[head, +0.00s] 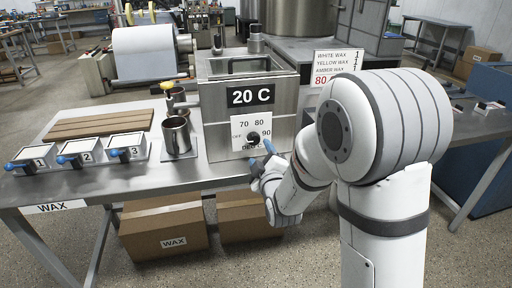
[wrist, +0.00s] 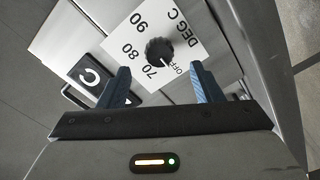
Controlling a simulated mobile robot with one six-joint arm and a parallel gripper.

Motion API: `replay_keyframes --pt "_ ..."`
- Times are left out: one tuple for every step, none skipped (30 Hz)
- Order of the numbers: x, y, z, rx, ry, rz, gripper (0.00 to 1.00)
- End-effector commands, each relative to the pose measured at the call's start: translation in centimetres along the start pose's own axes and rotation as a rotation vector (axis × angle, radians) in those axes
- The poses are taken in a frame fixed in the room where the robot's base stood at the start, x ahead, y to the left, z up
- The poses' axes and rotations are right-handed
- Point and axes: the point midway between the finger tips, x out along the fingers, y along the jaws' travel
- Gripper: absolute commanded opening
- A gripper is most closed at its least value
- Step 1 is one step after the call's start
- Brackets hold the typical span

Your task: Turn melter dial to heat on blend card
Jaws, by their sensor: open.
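The steel melter (head: 215,90) stands on the table and its display reads 20 C. Its black dial (head: 253,140) sits on a white plate marked OFF, 70, 80, 90. In the wrist view the dial (wrist: 158,52) shows a light mark that appears to point towards OFF. The blend card (head: 338,68) lists white, yellow and amber wax, each with a 1, and a red 80; my arm hides its lower part. My gripper (head: 261,157) is open in front of the dial. In the wrist view its blue fingers (wrist: 160,72) stand apart, with the dial between and beyond them.
A steel cup (head: 177,135) stands left of the melter. Three numbered trays with blue handles (head: 122,146) and brown strips (head: 100,124) are further left on the table. Wax boxes (head: 165,228) lie underneath. A large white roll (head: 145,53) is behind.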

Motion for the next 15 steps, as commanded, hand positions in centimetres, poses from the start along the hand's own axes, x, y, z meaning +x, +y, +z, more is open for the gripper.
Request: replay_keyframes --pt "0.8 0.2 -0.1 0.0 0.001 0.001 0.59" --pt "1.2 0.2 -0.1 0.0 0.0 0.001 0.59" --pt "1.9 0.2 -0.1 0.0 0.0 0.001 0.59" --pt "2.4 0.2 -0.1 0.001 0.0 0.001 0.59" --pt "2.9 0.2 -0.1 0.001 0.0 0.0 0.59" --pt "3.6 0.2 -0.1 0.001 0.0 0.001 0.59" --pt "4.1 0.2 -0.1 0.001 0.0 0.001 0.59" --pt "4.5 0.2 -0.1 0.001 0.0 0.001 0.59" --pt "5.0 0.2 -0.1 0.001 -0.001 0.0 0.59" --pt "5.4 0.2 -0.1 0.001 -0.001 0.0 0.59" --pt "5.7 0.2 -0.1 0.001 -0.001 0.0 0.59" --pt "6.1 0.2 -0.1 0.001 -0.001 0.0 0.59" --pt "6.3 0.1 -0.1 0.001 -0.001 0.0 0.59" --pt "6.5 0.1 -0.1 0.001 -0.001 0.0 0.59" --pt "6.7 0.1 -0.1 0.001 0.0 0.0 0.59"
